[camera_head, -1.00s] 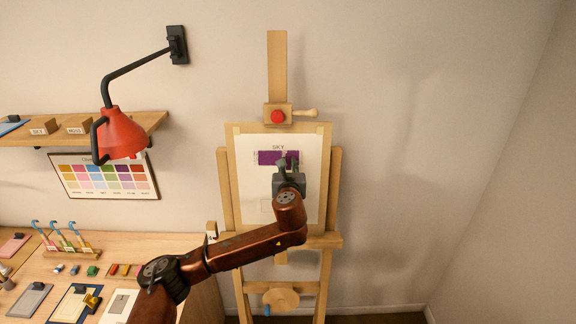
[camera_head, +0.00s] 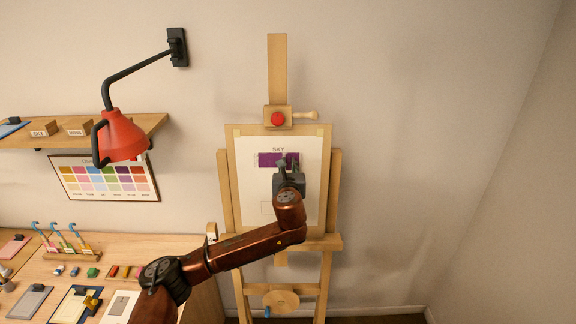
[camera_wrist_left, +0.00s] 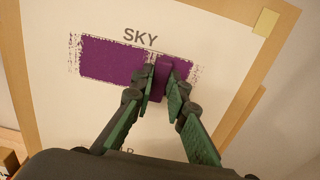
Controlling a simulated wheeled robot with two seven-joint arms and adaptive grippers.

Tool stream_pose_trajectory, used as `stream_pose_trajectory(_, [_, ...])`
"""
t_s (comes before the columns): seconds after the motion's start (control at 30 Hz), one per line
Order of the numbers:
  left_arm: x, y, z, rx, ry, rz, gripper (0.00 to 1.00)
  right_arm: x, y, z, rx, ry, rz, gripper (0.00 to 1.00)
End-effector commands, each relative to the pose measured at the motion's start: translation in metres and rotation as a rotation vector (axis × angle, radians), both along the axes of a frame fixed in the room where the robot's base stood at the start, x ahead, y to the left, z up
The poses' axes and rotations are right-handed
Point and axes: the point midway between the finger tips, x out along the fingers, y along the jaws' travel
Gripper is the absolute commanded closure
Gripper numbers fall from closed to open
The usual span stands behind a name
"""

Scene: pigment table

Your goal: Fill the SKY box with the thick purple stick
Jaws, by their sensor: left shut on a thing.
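A white sheet (camera_head: 300,205) is fixed on the easel board, with the word SKY above a purple-filled box (camera_head: 270,159). In the left wrist view the box (camera_wrist_left: 110,62) is mostly solid purple, with rough speckled marks past its left and right ends. My left gripper (camera_head: 288,166) is in front of the right part of the box. It is shut on the thick purple stick (camera_wrist_left: 160,75), which lies between the green-padded fingers at the sheet. The fingers hide part of the box's right end. My right gripper is not in view.
The wooden easel (camera_head: 225,200) stands against the wall. A table (camera_head: 140,245) with small coloured pieces is at lower left. The right side is free.

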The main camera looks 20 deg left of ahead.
Motion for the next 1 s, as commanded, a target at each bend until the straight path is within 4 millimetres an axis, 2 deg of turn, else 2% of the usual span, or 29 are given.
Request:
stream_pose_trajectory(0.33, [0.003, 0.003, 0.000, 0.000, 0.000, 0.001, 1.00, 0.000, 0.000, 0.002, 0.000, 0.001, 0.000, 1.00])
stream_pose_trajectory(0.73, [-0.005, 0.025, 0.000, 0.000, 0.000, 0.000, 1.00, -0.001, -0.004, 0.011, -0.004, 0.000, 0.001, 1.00])
stream_pose_trajectory(1.0, [-0.005, 0.028, 0.001, 0.000, 0.000, 0.001, 1.00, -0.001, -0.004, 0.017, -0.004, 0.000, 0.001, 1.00])
